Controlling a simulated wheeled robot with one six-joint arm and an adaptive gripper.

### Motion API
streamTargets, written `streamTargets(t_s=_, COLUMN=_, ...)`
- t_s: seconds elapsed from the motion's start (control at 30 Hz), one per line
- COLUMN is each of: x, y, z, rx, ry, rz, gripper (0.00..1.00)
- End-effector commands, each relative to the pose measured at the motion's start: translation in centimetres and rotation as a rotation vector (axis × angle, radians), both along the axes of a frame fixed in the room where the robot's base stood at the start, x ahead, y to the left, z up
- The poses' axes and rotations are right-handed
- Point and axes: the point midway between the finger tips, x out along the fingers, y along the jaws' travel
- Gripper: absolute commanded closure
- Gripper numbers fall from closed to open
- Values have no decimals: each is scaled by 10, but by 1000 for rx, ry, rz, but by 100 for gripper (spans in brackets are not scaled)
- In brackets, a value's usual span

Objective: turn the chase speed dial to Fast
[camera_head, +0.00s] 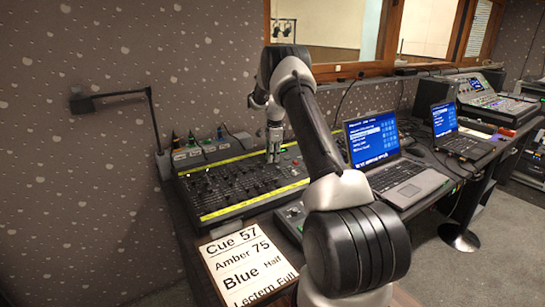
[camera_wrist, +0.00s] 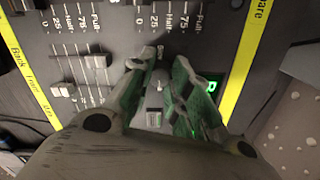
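The lighting desk (camera_head: 240,207) is a dark console with rows of faders between yellow strips. My gripper (camera_head: 273,158) points down over its far right part. In the wrist view my gripper (camera_wrist: 164,62) has its two green-lined fingers apart, with the panel showing between them. A small pale control (camera_wrist: 154,117) sits in the gap; I cannot tell whether it is the chase speed dial. The dial's label and pointer cannot be read in either view. A green-lit square (camera_wrist: 212,85) lies just right of the right finger.
Fader caps (camera_wrist: 63,90) stand left of the fingers in the wrist view. A cue card (camera_head: 250,265) lies at the front. A laptop (camera_head: 405,182) stands to the right. A lamp (camera_head: 120,98) stands at the left, by the wall.

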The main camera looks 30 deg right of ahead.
Motion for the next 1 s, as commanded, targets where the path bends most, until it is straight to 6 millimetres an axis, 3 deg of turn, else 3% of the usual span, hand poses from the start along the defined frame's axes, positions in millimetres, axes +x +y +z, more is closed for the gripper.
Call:
streamTargets(t_s=0.03, x=1, y=-1, z=1, rx=-2, ry=-5, rz=0, gripper=74)
streamTargets(t_s=0.13, x=1, y=-1, z=1, rx=-2, ry=-4, rz=0, gripper=58)
streamTargets(t_s=0.53, x=0, y=-1, z=9, rx=-1, ry=-2, rz=1, gripper=58)
streamTargets(t_s=1.0, x=-3, y=-5, z=102, rx=-1, ry=-4, rz=0, gripper=58)
